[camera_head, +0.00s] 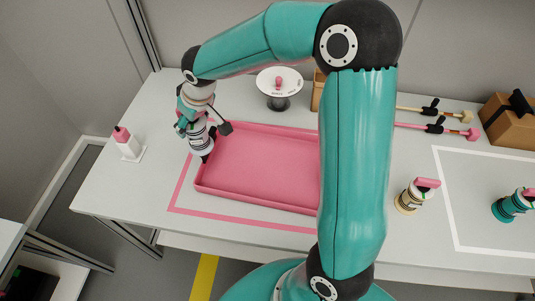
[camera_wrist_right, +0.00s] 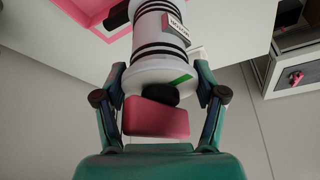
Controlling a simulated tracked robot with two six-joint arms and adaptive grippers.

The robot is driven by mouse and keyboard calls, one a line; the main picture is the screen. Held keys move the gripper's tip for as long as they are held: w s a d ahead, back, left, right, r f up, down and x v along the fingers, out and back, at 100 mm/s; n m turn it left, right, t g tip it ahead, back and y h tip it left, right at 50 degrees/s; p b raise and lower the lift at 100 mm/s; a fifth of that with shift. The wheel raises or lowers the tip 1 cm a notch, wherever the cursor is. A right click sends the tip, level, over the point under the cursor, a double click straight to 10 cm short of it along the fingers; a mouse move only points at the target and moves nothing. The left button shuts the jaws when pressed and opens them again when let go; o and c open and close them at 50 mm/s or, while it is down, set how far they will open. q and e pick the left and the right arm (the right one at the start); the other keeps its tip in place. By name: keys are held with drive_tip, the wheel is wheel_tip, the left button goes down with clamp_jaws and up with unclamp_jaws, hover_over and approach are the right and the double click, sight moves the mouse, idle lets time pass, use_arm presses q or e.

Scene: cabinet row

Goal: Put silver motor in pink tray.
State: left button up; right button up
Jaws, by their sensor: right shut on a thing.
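The silver motor (camera_head: 200,140) is a pale cylinder with black rings, a label and a pink block at one end. It also shows in the wrist view (camera_wrist_right: 162,45). My right gripper (camera_wrist_right: 160,80) is shut on it near the pink-block end. In the head view this gripper (camera_head: 188,122) is at the left side of the pink tray (camera_head: 258,204), with the motor at the tray's left rim. I cannot tell whether the motor touches the tray. The tray looks empty, but my arm hides its right part. My left gripper is not in view.
A cream motor-like part (camera_head: 414,197) and a teal one (camera_head: 510,206) are at the right. Hammer-like tools (camera_head: 440,127) and a cardboard box (camera_head: 510,125) lie behind.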

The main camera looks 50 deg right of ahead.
drive_tip(key=s+d+r+b, duration=0.2)
drive_tip(key=s+d+r, duration=0.4)
drive_tip(key=d+r, duration=0.1)
wheel_tip(320, 180, down, 19)
drive_tip(key=s+n, duration=0.1)
drive_tip(key=shift+d+f+y, duration=0.15)
drive_tip(key=shift+d+y, duration=0.15)
drive_tip(key=shift+d, duration=0.05)
drive_tip(key=o, duration=1.1)
drive_tip(key=shift+f, duration=0.15)
drive_tip(key=o, duration=0.5)
